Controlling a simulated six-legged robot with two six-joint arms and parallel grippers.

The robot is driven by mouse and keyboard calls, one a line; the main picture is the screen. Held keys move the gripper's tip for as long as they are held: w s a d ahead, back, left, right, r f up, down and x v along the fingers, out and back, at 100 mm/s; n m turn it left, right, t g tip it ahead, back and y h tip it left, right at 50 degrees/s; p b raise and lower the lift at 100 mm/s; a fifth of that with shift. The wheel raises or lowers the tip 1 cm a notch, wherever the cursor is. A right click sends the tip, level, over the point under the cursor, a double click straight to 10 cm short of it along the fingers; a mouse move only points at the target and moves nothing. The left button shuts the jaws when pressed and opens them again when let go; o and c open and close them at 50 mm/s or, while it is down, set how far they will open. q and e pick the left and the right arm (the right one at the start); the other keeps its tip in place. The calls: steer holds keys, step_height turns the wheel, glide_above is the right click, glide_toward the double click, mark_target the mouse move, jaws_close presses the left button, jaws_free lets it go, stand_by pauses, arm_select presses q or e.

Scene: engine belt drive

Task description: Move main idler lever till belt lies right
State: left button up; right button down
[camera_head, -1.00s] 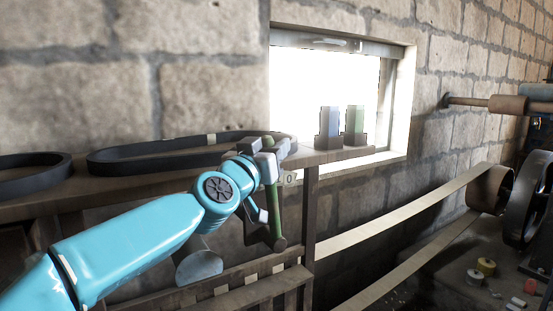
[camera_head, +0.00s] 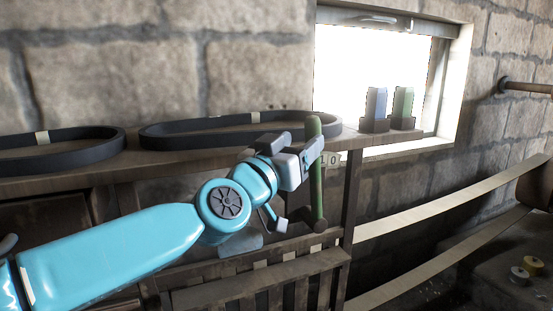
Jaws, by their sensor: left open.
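A green upright lever (camera_head: 317,190) with a brown round end at the bottom stands in front of the wooden frame, left of its post. I take it to be the main idler lever. My left gripper (camera_head: 311,155), on a cyan arm from the left, is open at the lever's upper part. I cannot tell whether its fingers touch the lever. The pale flat belt (camera_head: 450,202) runs in two strands from the right edge toward the frame. Its left end is hidden behind the frame and arm. My right gripper is not in view.
Black spare belts (camera_head: 232,131) lie on a wooden shelf (camera_head: 100,180). A small numbered plate (camera_head: 330,159) is beside the lever.

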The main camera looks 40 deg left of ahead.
arm_select(q)
steer(key=p+v, duration=0.1)
steer(key=v, duration=0.7)
